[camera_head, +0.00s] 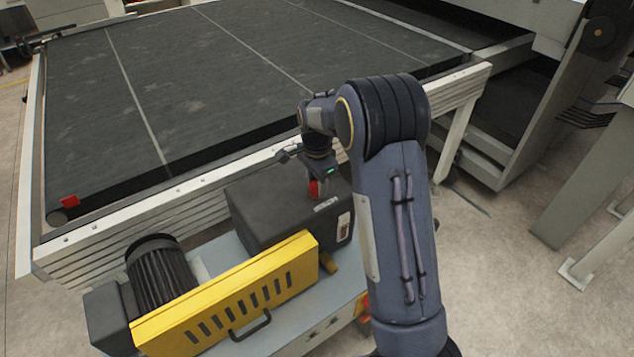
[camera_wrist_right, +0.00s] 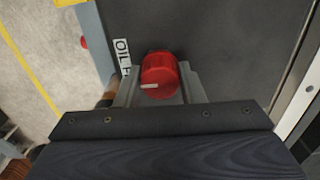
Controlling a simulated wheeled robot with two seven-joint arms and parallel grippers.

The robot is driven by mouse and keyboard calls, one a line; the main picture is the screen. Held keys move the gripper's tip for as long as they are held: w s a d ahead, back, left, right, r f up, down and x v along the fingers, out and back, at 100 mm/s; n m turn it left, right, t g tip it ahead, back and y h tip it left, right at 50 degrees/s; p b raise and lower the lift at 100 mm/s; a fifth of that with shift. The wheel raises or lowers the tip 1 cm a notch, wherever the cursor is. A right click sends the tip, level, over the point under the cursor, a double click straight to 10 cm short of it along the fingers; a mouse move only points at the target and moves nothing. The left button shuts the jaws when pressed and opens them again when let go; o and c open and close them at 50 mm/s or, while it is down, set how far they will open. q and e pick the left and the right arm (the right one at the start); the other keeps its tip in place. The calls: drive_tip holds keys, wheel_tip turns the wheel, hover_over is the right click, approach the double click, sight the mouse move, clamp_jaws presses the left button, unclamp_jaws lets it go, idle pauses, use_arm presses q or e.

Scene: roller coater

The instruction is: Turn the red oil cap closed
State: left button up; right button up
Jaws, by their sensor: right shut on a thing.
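The red oil cap (camera_wrist_right: 160,76) sits on top of a dark grey box (camera_head: 270,212), next to a white label that starts with "OIL". In the wrist view the cap is between the two fingers of my right gripper (camera_wrist_right: 158,88), which is shut on it. A pale line marks the cap's face. In the head view the right gripper (camera_head: 316,182) points down at the box top, and only a little red of the cap shows below it. My left gripper is not in view.
A yellow slotted guard (camera_head: 228,296) with a black handle and a dark finned motor (camera_head: 158,270) stand at the front left. A wide dark conveyor belt (camera_head: 200,75) with a pale metal frame lies behind the box. Open floor (camera_head: 500,290) is at the right.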

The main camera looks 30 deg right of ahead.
sight(317, 182)
drive_tip(key=o, duration=1)
wheel_tip(317, 182, up, 8)
drive_tip(key=shift+f+b, duration=0.15)
drive_tip(key=shift+b, duration=0.25)
